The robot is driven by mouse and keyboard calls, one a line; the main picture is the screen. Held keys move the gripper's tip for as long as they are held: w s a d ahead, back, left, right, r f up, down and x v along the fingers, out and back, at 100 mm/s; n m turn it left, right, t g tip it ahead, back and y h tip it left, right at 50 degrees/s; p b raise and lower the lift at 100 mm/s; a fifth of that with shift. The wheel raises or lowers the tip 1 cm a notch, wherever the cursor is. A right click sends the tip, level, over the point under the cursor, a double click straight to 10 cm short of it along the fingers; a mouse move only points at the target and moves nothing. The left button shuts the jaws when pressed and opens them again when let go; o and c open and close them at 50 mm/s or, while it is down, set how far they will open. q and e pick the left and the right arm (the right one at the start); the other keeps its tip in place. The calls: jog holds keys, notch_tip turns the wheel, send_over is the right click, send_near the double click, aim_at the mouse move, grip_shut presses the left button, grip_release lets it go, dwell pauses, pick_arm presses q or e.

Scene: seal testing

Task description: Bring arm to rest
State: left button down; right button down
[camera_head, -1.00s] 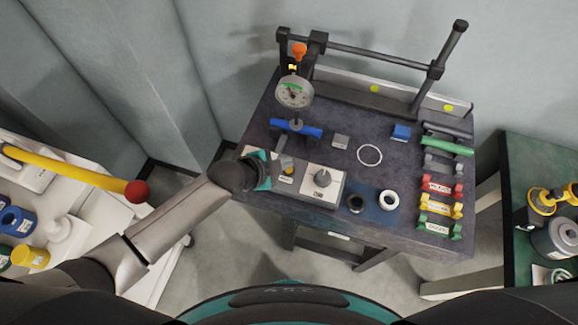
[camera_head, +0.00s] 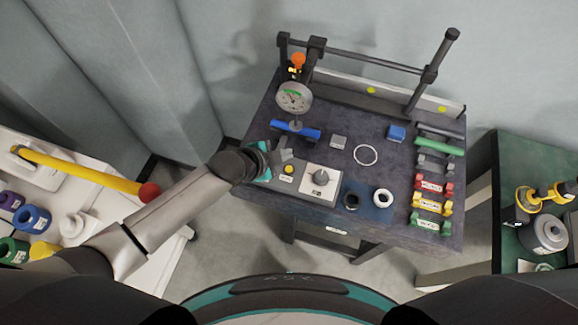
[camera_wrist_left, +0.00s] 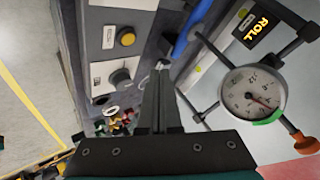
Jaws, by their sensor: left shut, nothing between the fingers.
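My left arm comes in from the left in the head view. Its gripper (camera_head: 285,150) is over the left part of the dark test bench (camera_head: 262,192), beside the control panel with the yellow button (camera_head: 289,169) and the black knob (camera_head: 321,177). In the left wrist view the left gripper's fingers (camera_wrist_left: 160,68) are together, with nothing held. The yellow button (camera_wrist_left: 127,39) and the knob (camera_wrist_left: 120,77) show to the left of the fingers there. The round gauge (camera_wrist_left: 251,95) shows to their right. My right gripper does not show.
The gauge (camera_head: 294,98) stands behind my gripper, above a blue bar (camera_head: 296,131). A white ring (camera_head: 365,155), a blue block (camera_head: 397,132) and several coloured holders lie on the right. A white table (camera_head: 165,243) with a yellow lever (camera_head: 80,170) is at left, a green table (camera_head: 510,180) at right.

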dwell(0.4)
pick_arm(q)
jog(key=s+a+r+n+g+y, duration=0.25)
jog(key=s+a+r+n, duration=0.25)
jog(key=s+a+n, duration=0.35)
jog(key=s+a+r+n+g+y, duration=0.1)
jog(key=s+a+r+n+y, duration=0.35)
jog(key=s+a+n, duration=0.4)
jog(key=s+d+f+m+g+h+b, duration=0.15)
jog(key=f+b, duration=0.45)
jog(key=f, duration=1.1)
jog(key=s+d+f+y+b, duration=0.15)
jog(key=f+b, duration=0.35)
jog(key=f, duration=1.1)
jog(key=s+a+f+b, duration=0.2)
jog(key=s+f+b, duration=0.3)
jog(key=s+f, duration=0.3)
jog(key=s+a+f+b, duration=0.1)
jog(key=s+f+b, duration=0.4)
jog(key=f, duration=1)
jog(key=s, duration=0.3)
jog(key=shift+a+f+g+h, duration=0.35)
jog(key=shift+f+g+h, duration=0.05)
